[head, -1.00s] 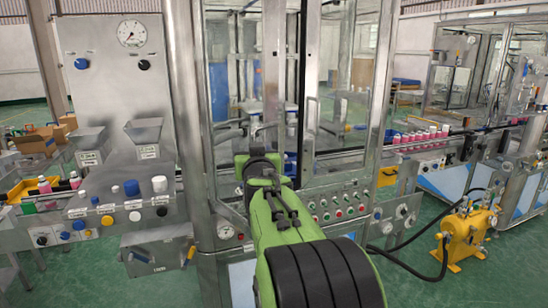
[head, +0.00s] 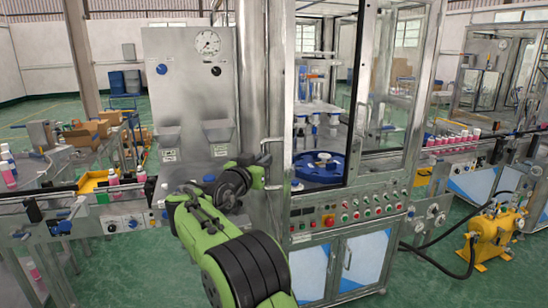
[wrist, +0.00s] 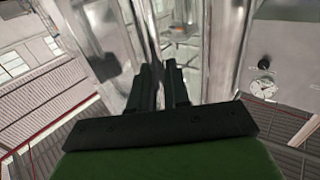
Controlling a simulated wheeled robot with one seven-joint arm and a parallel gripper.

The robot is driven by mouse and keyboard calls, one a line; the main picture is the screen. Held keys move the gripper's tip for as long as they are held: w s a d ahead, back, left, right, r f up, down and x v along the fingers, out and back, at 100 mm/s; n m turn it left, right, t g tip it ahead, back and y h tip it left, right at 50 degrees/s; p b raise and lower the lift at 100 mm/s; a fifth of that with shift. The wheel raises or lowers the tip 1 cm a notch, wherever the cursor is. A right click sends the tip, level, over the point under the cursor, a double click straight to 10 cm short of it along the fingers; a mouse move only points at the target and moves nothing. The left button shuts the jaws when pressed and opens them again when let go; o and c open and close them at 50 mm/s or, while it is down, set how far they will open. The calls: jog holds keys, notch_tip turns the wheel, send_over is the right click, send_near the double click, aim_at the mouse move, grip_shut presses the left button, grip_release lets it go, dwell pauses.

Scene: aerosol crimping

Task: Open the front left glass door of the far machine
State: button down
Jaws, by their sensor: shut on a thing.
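The far machine (head: 345,212) is a steel-framed cabinet with glass upper doors. Its front left glass door (head: 275,75) is swung outward and shows almost edge-on, so its pane is barely visible. The front left opening is uncovered, with a blue round table (head: 318,166) inside. The bar-shaped door handle (head: 272,139) stands out from the door's frame. My gripper (head: 258,176) is shut on the handle; the fingertips are small and partly hidden in the head view. In the wrist view, the dark fingers (wrist: 160,82) sit close together against bright metal.
The right glass door (head: 398,75) looks closed. A gauge panel (head: 190,95) with hoppers stands close on the left. A button panel (head: 345,212) lies below the opening. A yellow pump (head: 490,232) with black hoses is on the green floor at right.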

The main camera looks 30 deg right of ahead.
jog(key=shift+w+a+r, duration=0.15)
jog(key=shift+r, duration=0.15)
jog(key=c, duration=1.4)
grip_release()
jog(key=shift+o, duration=0.9)
jog(key=shift+w+d+f, duration=0.25)
jog(key=shift+w+d, duration=0.1)
jog(key=shift+d, duration=0.05)
jog(key=b+v, duration=0.2)
jog(key=v, duration=1.4)
jog(key=shift+b, duration=0.4)
